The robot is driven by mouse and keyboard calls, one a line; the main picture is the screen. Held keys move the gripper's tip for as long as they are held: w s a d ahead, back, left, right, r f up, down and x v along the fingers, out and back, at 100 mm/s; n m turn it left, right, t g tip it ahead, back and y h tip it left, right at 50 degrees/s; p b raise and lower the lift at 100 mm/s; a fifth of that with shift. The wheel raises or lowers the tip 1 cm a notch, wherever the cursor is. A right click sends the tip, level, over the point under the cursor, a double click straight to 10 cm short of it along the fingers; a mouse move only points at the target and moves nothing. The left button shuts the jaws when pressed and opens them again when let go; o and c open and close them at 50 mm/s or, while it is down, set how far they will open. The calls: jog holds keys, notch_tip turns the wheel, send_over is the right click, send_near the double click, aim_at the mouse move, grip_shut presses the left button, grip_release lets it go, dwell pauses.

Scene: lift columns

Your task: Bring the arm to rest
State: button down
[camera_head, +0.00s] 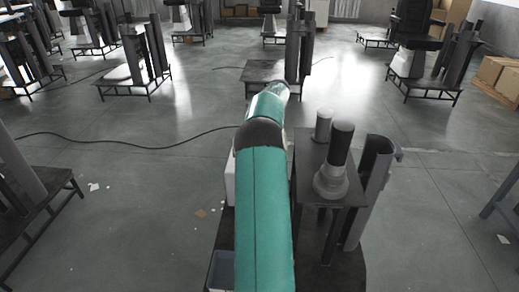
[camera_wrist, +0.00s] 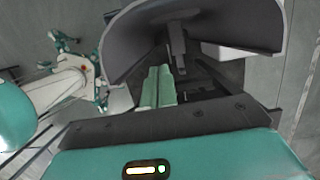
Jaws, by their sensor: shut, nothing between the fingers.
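My arm, teal with a dark joint, reaches forward up the middle of the head view. Its far end is seen from behind, and the fingers cannot be made out there. In the wrist view my gripper (camera_wrist: 158,85) shows as two pale green fingers side by side beyond a dark bar and a teal housing. The fingers are together with nothing between them. A grey curved half-pipe shell (camera_wrist: 125,35) with a dark inside fills the top of the wrist view, close to the fingers. I cannot tell whether they touch it.
Right of my arm, a lift column stand has a dark top (camera_head: 312,158), a grey-and-black cylinder (camera_head: 332,180) and an open half-pipe (camera_head: 376,185). More stands fill the back. A black cable (camera_head: 110,144) crosses the floor. Cardboard boxes (camera_head: 497,80) are at right.

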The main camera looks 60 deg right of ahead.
jog(key=v, duration=0.2)
jog(key=shift+a+r, duration=0.1)
jog(key=shift+r, duration=0.35)
jog(key=w+a+r+n, duration=0.2)
jog(key=a+r+n, duration=0.25)
jog(key=a, duration=0.65)
jog(key=w+a+r+n+t, duration=0.15)
jog(key=a+r+n, duration=0.35)
jog(key=a, duration=0.5)
jog(key=w+a+r+n, duration=0.35)
jog(key=a+r, duration=0.35)
jog(key=a, duration=0.4)
jog(key=s+a+n+h, duration=0.1)
jog(key=s+a+n, duration=0.5)
jog(key=a, duration=0.6)
jog(key=s+a+n, duration=0.6)
jog(key=a, duration=0.5)
jog(key=s+a+f+n+t, duration=0.1)
jog(key=s+a+f+n, duration=0.3)
jog(key=s+a+n, duration=0.1)
jog(key=shift+s+a+f+n+t, duration=0.2)
jog(key=shift+s+a+n+t, duration=0.2)
jog(key=shift+s, duration=0.3)
